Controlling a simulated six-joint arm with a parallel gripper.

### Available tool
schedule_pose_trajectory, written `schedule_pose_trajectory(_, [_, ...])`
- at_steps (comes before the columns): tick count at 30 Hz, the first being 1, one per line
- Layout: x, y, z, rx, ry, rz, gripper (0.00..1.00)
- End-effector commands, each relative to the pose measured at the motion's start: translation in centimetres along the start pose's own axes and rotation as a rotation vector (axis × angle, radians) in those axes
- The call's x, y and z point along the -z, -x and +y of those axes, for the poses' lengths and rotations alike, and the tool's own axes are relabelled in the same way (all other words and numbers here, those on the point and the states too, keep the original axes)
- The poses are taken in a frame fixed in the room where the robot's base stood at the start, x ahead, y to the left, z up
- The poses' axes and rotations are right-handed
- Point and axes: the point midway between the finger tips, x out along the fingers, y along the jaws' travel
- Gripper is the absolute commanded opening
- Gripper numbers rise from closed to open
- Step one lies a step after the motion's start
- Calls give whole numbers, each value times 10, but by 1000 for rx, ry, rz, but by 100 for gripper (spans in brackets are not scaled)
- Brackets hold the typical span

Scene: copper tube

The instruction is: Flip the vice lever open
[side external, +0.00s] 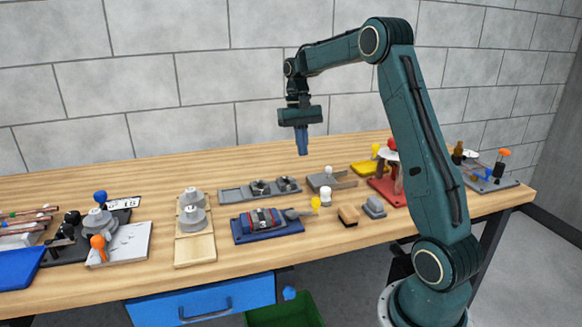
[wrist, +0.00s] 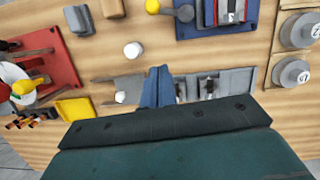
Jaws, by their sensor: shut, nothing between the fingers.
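The vice (side external: 267,222) has a dark blue base with red, blue and silver parts. It sits on the wooden bench near the front edge, and it is partly cut off at the top of the wrist view (wrist: 222,14). Its grey lever (side external: 297,214) ends in a yellow ball (side external: 316,203) on the right side; the yellow ball also shows at the wrist view's top edge (wrist: 152,6). My gripper (side external: 303,152) points down, well above the bench and behind the vice, apart from everything. Its blue fingers (wrist: 157,88) are shut and empty.
A grey slotted fixture (side external: 234,194) and a grey plate with a white knob (side external: 328,170) lie behind the vice. A white cylinder (wrist: 133,50), a brown block (side external: 348,216) and a grey block (side external: 374,207) stand near the lever. Weights on a wooden board (side external: 195,250) stand left.

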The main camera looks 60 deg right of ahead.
Motion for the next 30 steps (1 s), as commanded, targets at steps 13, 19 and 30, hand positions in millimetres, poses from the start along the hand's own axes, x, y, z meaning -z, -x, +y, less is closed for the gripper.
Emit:
schedule_pose_trajectory(13, [1,-1,1,0,-2,-2,0])
schedule_pose_trajectory(19, [1,-9,0,1,0,-4,0])
schedule_pose_trajectory(30, [0,-53,1,0,-1,-5,0])
